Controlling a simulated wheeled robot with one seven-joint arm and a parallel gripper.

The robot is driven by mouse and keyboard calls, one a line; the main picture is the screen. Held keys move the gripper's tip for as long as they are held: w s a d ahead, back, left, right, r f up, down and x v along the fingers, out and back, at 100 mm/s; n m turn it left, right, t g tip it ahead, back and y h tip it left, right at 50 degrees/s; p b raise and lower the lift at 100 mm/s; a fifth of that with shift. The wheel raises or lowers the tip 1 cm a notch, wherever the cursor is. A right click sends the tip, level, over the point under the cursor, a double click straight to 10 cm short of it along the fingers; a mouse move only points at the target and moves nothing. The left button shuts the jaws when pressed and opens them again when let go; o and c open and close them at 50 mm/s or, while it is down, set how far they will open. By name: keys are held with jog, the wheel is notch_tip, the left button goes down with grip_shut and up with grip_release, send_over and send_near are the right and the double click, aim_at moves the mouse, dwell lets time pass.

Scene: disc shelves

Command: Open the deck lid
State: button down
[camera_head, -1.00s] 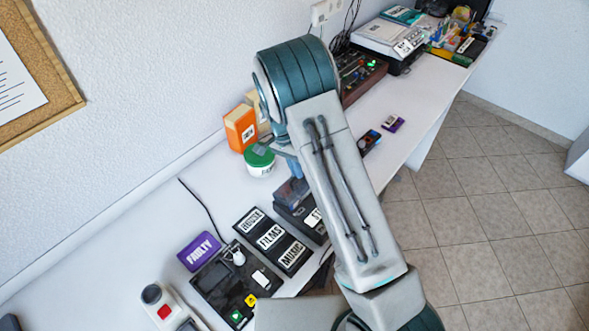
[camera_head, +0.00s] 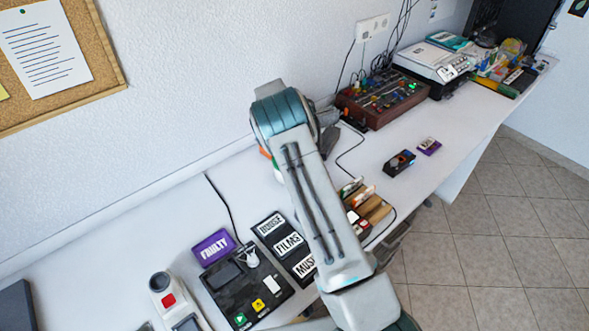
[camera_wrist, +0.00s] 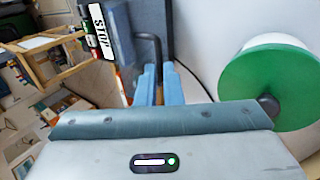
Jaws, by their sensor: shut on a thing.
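My gripper (camera_wrist: 160,84) shows in the wrist view with its two blue fingers shut on a bent dark bar (camera_wrist: 153,42), which looks like the deck lid's handle. The deck (camera_wrist: 122,42) stands just beyond the fingers, with a white STOP label (camera_wrist: 102,30) on its left side. A dark grey-blue panel beside the bar may be the lid; how far it is open I cannot tell. In the head view my arm hides the deck and the gripper.
In the head view lie a black labelled sorter (camera_head: 287,245), a purple FAULTY box (camera_head: 214,247) and a control box (camera_head: 245,285). A mixer (camera_head: 382,97) stands farther back; the table's right part is mostly clear.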

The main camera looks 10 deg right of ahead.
jog(key=shift+w+a+f+b, duration=0.1)
jog(key=shift+w+f+b, duration=0.15)
jog(key=shift+f, duration=0.15)
jog(key=shift+w+f+b, duration=0.1)
jog(key=shift+f+b, duration=0.1)
jog(key=shift+f, duration=0.2)
jog(key=c, duration=1.6)
grip_release()
jog(key=shift+w, duration=0.15)
jog(key=shift+o, duration=0.2)
jog(key=shift+r, duration=0.1)
jog(key=p+v, duration=0.3)
jog(key=v, duration=1)
jog(key=shift+a+r+p, duration=0.25)
jog(key=shift+p, duration=0.05)
jog(key=shift+w, duration=0.15)
